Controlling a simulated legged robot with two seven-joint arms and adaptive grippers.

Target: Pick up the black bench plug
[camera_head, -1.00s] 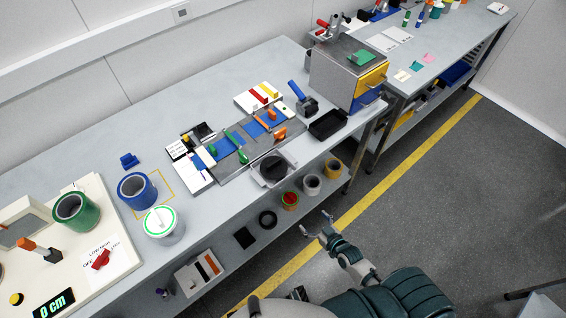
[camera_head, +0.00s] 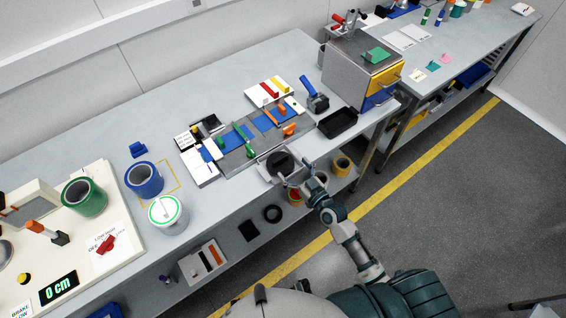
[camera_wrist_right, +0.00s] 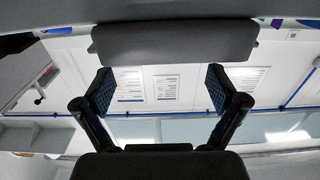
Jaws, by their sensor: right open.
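The black bench plug (camera_head: 280,162) is a round dark piece with a raised grip, seated in a light grey square holder (camera_head: 263,175) at the bench's front edge. My right gripper (camera_head: 293,181) is open and empty at the front side of the plug, close to it. In the right wrist view the two blue-padded fingers (camera_wrist_right: 160,88) stand wide apart with nothing between them. A dark grey block (camera_wrist_right: 172,42) spans just beyond the fingertips there; it may be the plug's grip, but I cannot tell if anything touches. My left gripper is not in view.
A black tray (camera_head: 338,122) and a blue-handled tool (camera_head: 315,96) stand right of the plug. A grey fixture with coloured parts (camera_head: 240,150) lies behind left. Tape rolls (camera_head: 341,165) sit on the shelf below.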

